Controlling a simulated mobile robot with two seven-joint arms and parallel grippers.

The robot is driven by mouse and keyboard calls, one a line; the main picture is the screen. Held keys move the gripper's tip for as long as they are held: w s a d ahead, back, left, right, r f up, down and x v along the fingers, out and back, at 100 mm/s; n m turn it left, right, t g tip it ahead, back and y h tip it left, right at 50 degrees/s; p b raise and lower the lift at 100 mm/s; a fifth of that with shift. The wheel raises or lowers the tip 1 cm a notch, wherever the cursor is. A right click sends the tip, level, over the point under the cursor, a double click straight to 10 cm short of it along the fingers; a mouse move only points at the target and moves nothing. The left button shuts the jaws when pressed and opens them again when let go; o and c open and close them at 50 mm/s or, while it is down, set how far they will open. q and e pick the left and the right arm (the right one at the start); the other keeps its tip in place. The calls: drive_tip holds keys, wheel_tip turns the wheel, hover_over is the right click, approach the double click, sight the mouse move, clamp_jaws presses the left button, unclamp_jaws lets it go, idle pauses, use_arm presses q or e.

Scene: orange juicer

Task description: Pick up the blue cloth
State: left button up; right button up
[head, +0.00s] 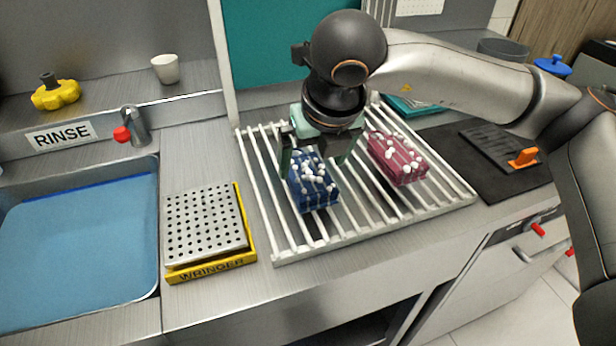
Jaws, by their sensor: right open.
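The blue cloth (318,193) is a thick folded block with white spots, lying on the white slatted rack (280,230). My right gripper (317,166) points down over the far part of the cloth. Its dark fingers are spread, one near the cloth's left side and one to its right. I cannot tell whether they touch it. The gripper hides the cloth's far end. My left gripper is out of view.
A pink spotted block (398,160) lies on the rack to the right. Left of the rack are the yellow wringer tray (212,268) and the rinse sink (80,250). A dark mat (490,160) lies right. Bare counter (190,150) shows behind the wringer.

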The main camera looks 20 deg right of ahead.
sight(309, 174)
drive_tip(key=shift+x, duration=1.95)
drive_tip(key=c, duration=1.1)
drive_tip(key=shift+c, duration=0.2)
drive_tip(key=shift+r, duration=0.6)
wheel_tip(309, 174, up, 2)
drive_tip(key=shift+s+a+r, duration=0.1)
drive_tip(key=shift+r, duration=0.1)
drive_tip(key=s+r, duration=0.2)
drive_tip(key=r, duration=0.1)
drive_tip(key=s+r, duration=0.2)
drive_tip(key=shift+s+a, duration=0.1)
drive_tip(key=shift+a, duration=0.25)
drive_tip(key=s+a+r, duration=0.1)
drive_tip(key=s+r, duration=0.3)
drive_tip(key=s, duration=0.5)
drive_tip(key=shift+s+a+r, duration=0.2)
drive_tip(key=shift+s+a, duration=0.05)
